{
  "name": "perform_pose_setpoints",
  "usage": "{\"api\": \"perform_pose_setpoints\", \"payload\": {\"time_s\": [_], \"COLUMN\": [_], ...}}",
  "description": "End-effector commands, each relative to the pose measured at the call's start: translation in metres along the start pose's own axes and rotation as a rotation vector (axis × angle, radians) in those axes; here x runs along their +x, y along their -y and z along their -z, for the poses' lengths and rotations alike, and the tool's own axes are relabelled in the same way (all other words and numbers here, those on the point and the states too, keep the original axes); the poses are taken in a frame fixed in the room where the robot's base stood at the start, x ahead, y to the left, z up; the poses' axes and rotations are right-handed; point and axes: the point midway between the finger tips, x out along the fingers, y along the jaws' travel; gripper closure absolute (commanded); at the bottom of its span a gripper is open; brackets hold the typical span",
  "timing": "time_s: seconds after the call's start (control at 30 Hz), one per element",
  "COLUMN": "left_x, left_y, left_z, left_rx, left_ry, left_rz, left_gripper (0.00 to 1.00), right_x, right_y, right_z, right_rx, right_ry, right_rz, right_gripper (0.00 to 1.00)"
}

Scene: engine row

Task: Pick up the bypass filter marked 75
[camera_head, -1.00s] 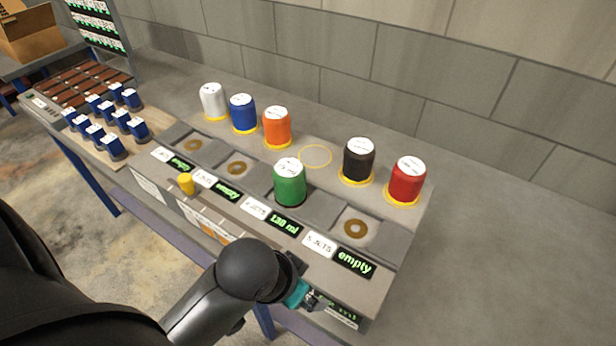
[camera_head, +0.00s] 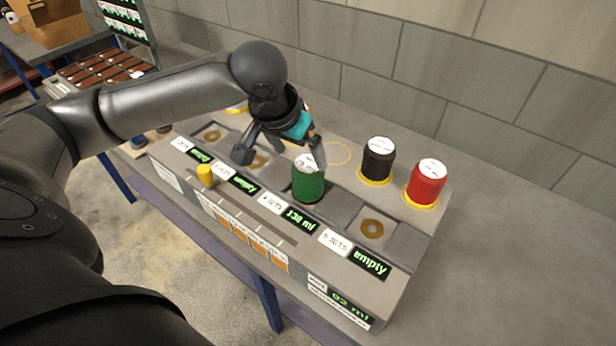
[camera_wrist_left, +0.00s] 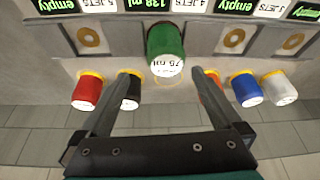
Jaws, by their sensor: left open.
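The green filter (camera_head: 308,186) stands upright in a socket of the bench row, behind a lit "138 ml" display (camera_head: 300,219). In the left wrist view the white top of the green filter (camera_wrist_left: 166,42) reads "75 ml". My left gripper (camera_head: 281,156) is open and empty above the row, beside and partly over the green filter's top. In the left wrist view its two fingers (camera_wrist_left: 163,75) are spread, with the green filter beyond their tips, between them. No contact is visible. My right gripper is not in view.
A black can (camera_head: 378,160) and a red can (camera_head: 427,183) stand on yellow rings behind the row. Orange (camera_wrist_left: 209,88), blue (camera_wrist_left: 245,88) and white (camera_wrist_left: 279,88) cans show in the wrist view. A yellow knob (camera_head: 205,175) sits on the front. An empty yellow ring (camera_head: 345,146) lies behind the green filter.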

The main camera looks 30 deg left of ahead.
Motion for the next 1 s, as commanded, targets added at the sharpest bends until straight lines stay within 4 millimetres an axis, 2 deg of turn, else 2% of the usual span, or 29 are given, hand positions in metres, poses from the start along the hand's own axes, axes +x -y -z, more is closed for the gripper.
{"api": "perform_pose_setpoints", "payload": {"time_s": [0.07, 0.17, 0.6, 0.87, 1.0], "left_x": [-0.005, -0.003, 0.080, 0.097, 0.113], "left_y": [0.009, 0.012, 0.012, 0.012, 0.011], "left_z": [0.004, 0.005, 0.005, 0.006, 0.009], "left_rx": [-0.029, -0.046, -0.045, -0.043, -0.044], "left_ry": [0.001, 0.004, 0.004, 0.003, 0.003], "left_rz": [0.013, 0.016, 0.015, 0.016, 0.015], "left_gripper": [0.00, 0.00, 0.00, 0.00, 0.00], "right_x": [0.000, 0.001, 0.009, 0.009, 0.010], "right_y": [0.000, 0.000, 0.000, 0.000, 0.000], "right_z": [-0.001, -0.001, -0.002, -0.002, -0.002], "right_rx": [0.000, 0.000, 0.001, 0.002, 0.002], "right_ry": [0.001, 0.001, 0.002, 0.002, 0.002], "right_rz": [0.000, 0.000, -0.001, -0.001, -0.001], "right_gripper": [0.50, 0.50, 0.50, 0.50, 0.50]}}
